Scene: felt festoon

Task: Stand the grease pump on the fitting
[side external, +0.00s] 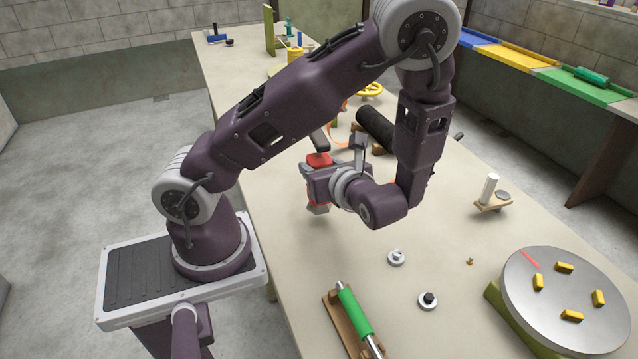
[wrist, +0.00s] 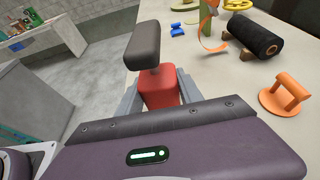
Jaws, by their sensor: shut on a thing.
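The grease pump appears to be the red body with a dark bar handle on a thin stem (wrist: 158,88), held upright. In the side view its red body (side external: 319,160) shows above my jaws, its dark handle over it and its lower end below them. My gripper (side external: 320,183) lies level and is shut on the pump; it also shows in the wrist view (wrist: 160,92). I cannot tell whether the pump touches the table. Which part is the fitting is unclear: a small brass piece (side external: 469,262) and two pale round bases, one plain (side external: 397,258) and one dark-topped (side external: 428,301), stand apart from the pump.
A green cylinder with a metal rod (side external: 355,310) lies on a wooden cradle at the front. A round grey turntable (side external: 540,283) with yellow blocks stands at right. A black roll (side external: 376,130) lies behind my gripper. An orange handled piece (wrist: 286,95) stands right of the pump in the wrist view.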

